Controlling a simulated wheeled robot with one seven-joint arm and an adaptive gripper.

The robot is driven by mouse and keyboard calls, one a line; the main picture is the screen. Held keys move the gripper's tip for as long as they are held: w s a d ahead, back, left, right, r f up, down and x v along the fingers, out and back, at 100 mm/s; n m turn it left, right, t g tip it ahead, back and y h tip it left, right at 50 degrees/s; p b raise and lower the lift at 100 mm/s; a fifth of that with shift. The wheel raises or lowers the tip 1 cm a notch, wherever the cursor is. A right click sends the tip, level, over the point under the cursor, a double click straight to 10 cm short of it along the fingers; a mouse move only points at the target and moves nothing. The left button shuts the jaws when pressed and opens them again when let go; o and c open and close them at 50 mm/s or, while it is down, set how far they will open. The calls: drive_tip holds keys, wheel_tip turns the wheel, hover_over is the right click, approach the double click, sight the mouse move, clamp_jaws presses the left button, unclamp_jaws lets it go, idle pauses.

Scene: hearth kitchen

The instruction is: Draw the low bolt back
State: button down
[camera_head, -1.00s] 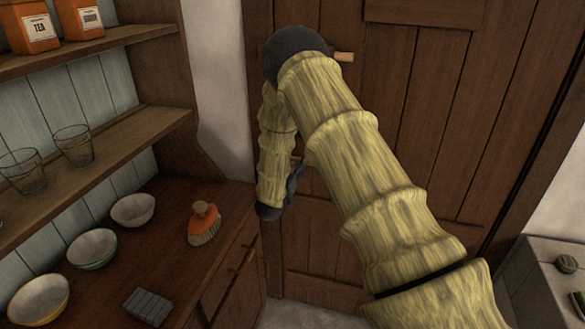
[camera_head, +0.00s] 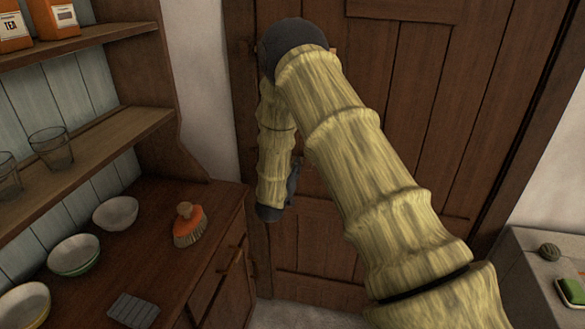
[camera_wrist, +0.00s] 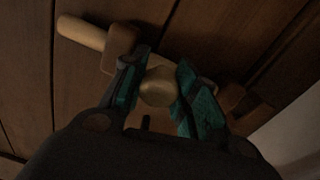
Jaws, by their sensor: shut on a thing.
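The low bolt shows in the wrist view as a pale wooden rod (camera_wrist: 82,33) running through a brown wooden bracket on the plank door (camera_head: 400,105). Its rounded knob (camera_wrist: 157,87) sits between the two teal-padded fingers of my gripper (camera_wrist: 154,92). My gripper is shut on this knob, one finger on each side. A second wooden block (camera_wrist: 236,101) stands beyond the right finger, near the door's edge. In the head view my gripper (camera_head: 294,180) is low in front of the door, mostly behind my arm, and the low bolt is hidden there.
A pale ledge (camera_head: 530,275) is at right. Some floor shows below the door.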

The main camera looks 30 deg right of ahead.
drive_tip(key=c, duration=1.1)
unclamp_jaws()
drive_tip(key=shift+s+d, duration=0.2)
drive_tip(key=shift+d, duration=0.1)
drive_tip(key=shift+o, duration=0.2)
drive_tip(key=shift+w+a, duration=0.1)
drive_tip(key=shift+a, duration=0.1)
drive_tip(key=shift+a, duration=0.15)
drive_tip(key=v, duration=1.1)
drive_tip(key=shift+s+a, duration=0.15)
drive_tip(key=shift+s, duration=0.15)
